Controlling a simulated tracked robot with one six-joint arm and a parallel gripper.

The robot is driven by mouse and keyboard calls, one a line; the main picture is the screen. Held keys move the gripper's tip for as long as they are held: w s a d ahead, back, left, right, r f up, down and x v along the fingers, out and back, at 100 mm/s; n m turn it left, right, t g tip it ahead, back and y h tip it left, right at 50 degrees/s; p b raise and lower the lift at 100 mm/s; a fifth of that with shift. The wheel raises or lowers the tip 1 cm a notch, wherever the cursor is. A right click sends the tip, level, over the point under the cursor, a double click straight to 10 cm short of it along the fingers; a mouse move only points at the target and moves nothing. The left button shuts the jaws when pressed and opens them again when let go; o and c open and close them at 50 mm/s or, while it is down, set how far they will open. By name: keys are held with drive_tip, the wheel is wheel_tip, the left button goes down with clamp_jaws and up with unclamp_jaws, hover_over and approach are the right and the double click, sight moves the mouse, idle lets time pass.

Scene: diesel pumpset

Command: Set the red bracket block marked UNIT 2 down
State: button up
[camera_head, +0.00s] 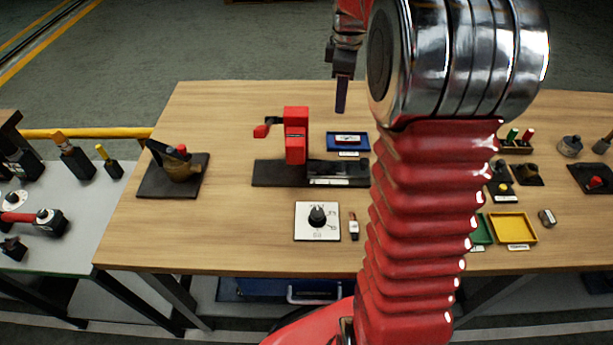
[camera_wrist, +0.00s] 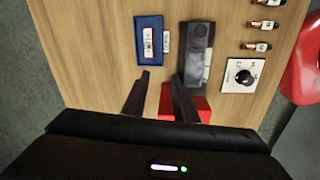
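A tall red block (camera_head: 296,135) stands upright on a long dark base (camera_head: 268,173), with a dark lever and red knob at its left. It also shows in the wrist view (camera_wrist: 200,107), partly hidden behind a finger. No UNIT 2 mark can be read on it. A blue tray (camera_head: 362,148) lies behind the base and holds a small low item with a white label (camera_wrist: 148,40); its lettering is too small to read. My gripper (camera_wrist: 161,76) is open, its two dark fingers apart with nothing visibly held. In the head view my gripper (camera_head: 342,95) hangs above the tray's far side.
A white dial panel (camera_head: 317,221) and a small labelled piece (camera_head: 353,228) lie in front. A yellow tray (camera_head: 514,229) is at right. My arm hides the table's middle right. Bare wood lies left of the base.

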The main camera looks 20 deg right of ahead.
drive_tip(key=s+a+r+m+t, duration=0.1)
drive_tip(key=s+a+r+m, duration=0.3)
drive_tip(key=a, duration=0.3)
drive_tip(key=s+a+f+m+t, duration=0.1)
drive_tip(key=s+a+m+t, duration=0.1)
drive_tip(key=s+a, duration=0.5)
drive_tip(key=s+a+m+t, duration=0.1)
drive_tip(key=s+a+m, duration=0.4)
drive_tip(key=s, duration=0.7)
drive_tip(key=shift+s+a+f+t, duration=0.35)
drive_tip(key=shift+s+a+t, duration=0.05)
drive_tip(key=shift+a, duration=0.85)
